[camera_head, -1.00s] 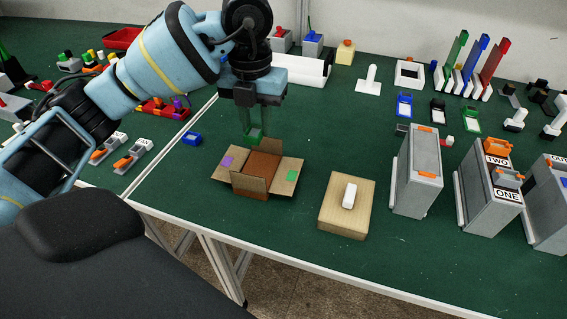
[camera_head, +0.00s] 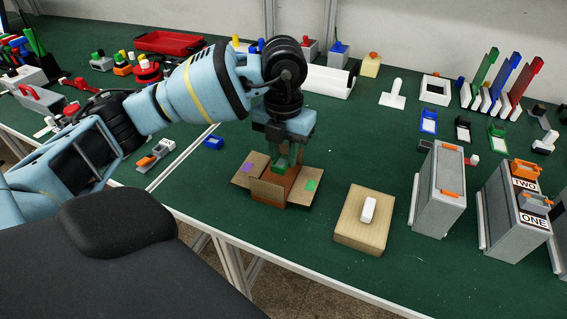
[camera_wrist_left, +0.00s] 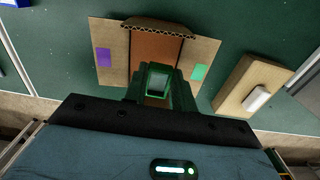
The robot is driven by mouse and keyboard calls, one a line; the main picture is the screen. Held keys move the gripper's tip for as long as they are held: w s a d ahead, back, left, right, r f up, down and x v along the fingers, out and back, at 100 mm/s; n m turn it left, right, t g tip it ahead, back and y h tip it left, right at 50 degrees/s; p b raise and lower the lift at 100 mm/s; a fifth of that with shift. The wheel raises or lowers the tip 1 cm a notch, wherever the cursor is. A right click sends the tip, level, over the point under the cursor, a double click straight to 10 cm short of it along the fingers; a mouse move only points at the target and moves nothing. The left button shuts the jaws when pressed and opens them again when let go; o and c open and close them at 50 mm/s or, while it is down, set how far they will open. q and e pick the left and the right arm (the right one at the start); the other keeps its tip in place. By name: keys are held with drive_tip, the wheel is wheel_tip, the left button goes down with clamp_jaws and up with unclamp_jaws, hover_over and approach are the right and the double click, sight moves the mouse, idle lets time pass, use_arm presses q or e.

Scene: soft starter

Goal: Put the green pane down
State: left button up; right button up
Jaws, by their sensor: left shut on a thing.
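The green pane (camera_head: 281,164) is a small piece with a green rim, and it also shows in the left wrist view (camera_wrist_left: 158,82). My left gripper (camera_head: 287,156) is shut on it and points down over the open cardboard box (camera_head: 267,192). The pane is at the box's mouth; I cannot tell whether it touches the box. The box's flaps are folded out, with a purple mark on the left one and a green mark on the right one. The dark fingers hide part of the pane and the box's inside. My right gripper is not in view.
A wooden block (camera_head: 359,234) with a white switch stands right of the box. Grey housings (camera_head: 438,190) stand further right. A small blue piece (camera_head: 213,142) lies left of the box. Colored frames (camera_head: 428,121) lie behind to the right. Green table is bare around the box.

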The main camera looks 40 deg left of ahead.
sight(283, 157)
use_arm(q)
drive_tip(key=shift+f, duration=1.75)
drive_tip(key=shift+f, duration=0.15)
drive_tip(key=o, duration=0.9)
drive_tip(key=shift+o, duration=0.2)
wheel_tip(283, 157, up, 12)
drive_tip(key=shift+r+p, duration=0.2)
drive_tip(key=shift+p, duration=0.15)
